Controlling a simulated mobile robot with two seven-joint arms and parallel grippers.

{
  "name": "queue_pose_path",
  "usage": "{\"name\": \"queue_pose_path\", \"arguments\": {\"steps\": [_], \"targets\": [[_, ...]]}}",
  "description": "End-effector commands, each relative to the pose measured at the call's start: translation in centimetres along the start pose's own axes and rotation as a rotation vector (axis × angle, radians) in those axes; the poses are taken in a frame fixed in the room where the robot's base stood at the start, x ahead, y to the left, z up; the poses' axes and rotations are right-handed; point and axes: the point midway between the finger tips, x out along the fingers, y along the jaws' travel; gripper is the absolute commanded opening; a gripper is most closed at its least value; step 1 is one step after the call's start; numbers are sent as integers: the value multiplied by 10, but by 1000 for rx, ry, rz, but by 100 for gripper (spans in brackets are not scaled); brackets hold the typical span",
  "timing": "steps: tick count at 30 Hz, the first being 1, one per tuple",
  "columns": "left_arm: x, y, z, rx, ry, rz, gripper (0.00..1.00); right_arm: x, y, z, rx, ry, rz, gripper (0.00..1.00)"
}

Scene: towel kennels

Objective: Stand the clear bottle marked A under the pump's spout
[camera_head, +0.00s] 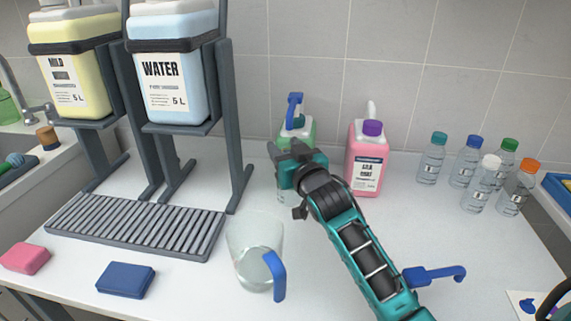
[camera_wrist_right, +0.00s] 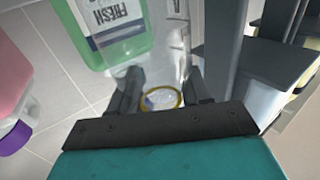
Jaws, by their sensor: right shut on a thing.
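My right gripper (camera_head: 283,155) is shut on a clear bottle (camera_head: 286,193), mostly hidden behind the gripper in the head view. In the right wrist view the clear bottle (camera_wrist_right: 178,52) is between the fingers (camera_wrist_right: 160,92), with a yellow ring at its near end and a pale marking on its side; I cannot read the letter. The green pump bottle (camera_head: 306,131) with a blue pump head (camera_head: 294,103) stands just behind the gripper. Its FRESH label shows in the right wrist view (camera_wrist_right: 108,22). I cannot tell whether the clear bottle touches the counter.
A pink jug (camera_head: 366,165) with a purple cap stands right of the pump. Several small capped bottles (camera_head: 432,160) stand farther right. A clear blue-handled jug (camera_head: 250,245) and a dark rack stand (camera_head: 140,228) are on the left. A blue hooked tool (camera_head: 435,274) lies right of my arm.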

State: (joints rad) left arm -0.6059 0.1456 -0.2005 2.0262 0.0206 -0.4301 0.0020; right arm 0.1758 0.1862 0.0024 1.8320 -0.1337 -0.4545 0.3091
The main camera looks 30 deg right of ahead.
Motion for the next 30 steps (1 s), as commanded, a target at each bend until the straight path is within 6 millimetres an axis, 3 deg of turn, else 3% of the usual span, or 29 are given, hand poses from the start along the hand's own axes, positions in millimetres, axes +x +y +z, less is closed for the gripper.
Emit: {"name": "queue_pose_path", "arguments": {"steps": [9,20,21,28,30], "targets": [[6,2,2,-2,3,7,73,1,0,35,1,-2,0,4],[6,3,-1,-1,9,9,73,1,0,38,1,-1,0,4],[6,3,-2,0,9,9,73,1,0,38,1,0,0,50],[6,2,-1,4,8,9,73,1,0,38,1,-1,0,72],[6,2,-1,5,8,9,73,1,0,38,0,-1,0,74]]}}
